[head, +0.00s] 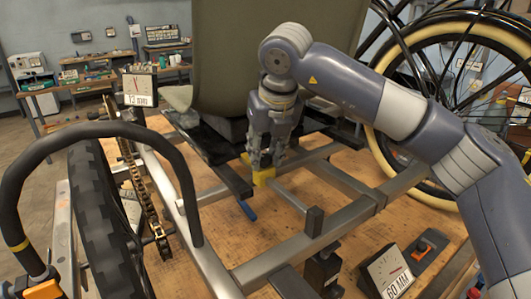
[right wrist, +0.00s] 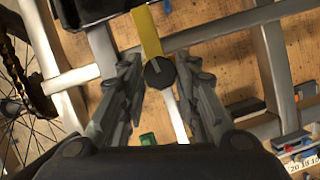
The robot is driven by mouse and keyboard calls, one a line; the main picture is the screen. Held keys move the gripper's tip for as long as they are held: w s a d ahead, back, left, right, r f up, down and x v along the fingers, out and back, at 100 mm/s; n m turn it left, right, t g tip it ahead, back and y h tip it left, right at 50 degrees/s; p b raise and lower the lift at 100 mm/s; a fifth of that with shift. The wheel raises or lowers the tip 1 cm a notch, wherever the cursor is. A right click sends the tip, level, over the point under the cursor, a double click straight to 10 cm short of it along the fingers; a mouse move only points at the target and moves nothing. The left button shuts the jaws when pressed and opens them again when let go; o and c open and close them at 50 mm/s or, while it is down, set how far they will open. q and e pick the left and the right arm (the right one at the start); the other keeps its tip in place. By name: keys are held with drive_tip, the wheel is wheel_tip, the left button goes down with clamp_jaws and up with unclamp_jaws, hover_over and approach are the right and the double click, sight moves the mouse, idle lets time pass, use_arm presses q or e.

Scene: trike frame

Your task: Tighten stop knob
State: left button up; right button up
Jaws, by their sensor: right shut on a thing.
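The stop knob (right wrist: 158,73) is a small round black knob with a pale line across its face, seen in the right wrist view. A yellow piece (right wrist: 147,33) runs out from beside it. My right gripper (right wrist: 160,84) has its fingers on either side of the knob and is shut on it. In the head view my right gripper (head: 265,162) points down at the frame, with the yellow piece (head: 264,176) under its fingertips; the knob is hidden there. My left gripper is not in view.
The silver trike frame (head: 285,253) stands over a wooden bench top (head: 225,218). The seat (head: 270,55) rises behind my right gripper. A black tyre (head: 98,215) and chain (head: 143,190) are left; a large wheel (head: 465,35) is right. A 60 MM sign (head: 388,272) stands at the front.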

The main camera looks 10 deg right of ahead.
drive_tip(key=shift+r, duration=0.1)
drive_tip(key=o, duration=1.1)
drive_tip(key=v, duration=1.2)
